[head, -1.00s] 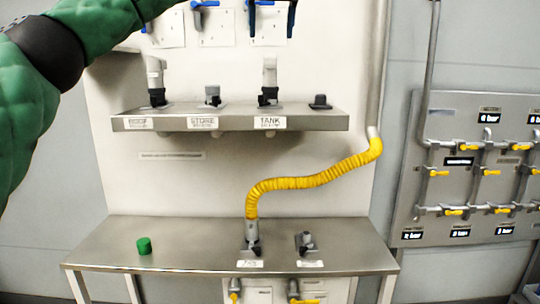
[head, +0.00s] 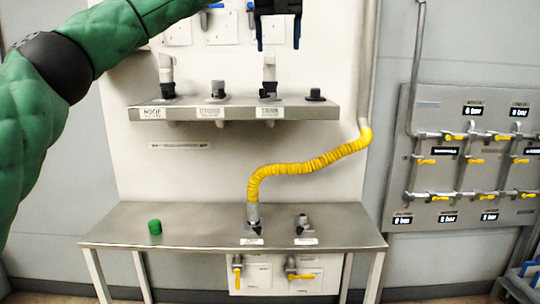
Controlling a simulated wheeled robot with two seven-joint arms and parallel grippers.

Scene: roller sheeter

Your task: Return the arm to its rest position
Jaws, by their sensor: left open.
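My left arm, in a green sleeve, comes in from the left and reaches across the top of the head view. My left gripper (head: 278,40) hangs at the top centre with its two blue-black fingers pointing down. The fingers are apart with nothing between them. The gripper is above the shelf (head: 330,111) and apart from the fittings on it. The top of the gripper is cut off by the frame edge. My right gripper is not in view.
The yellow hose (head: 310,167) runs from a fitting on the steel table (head: 190,230) up to a pipe at the right. A green cap (head: 155,227) stands on the table's left. A valve panel (head: 465,170) is on the right wall. The table's middle left is clear.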

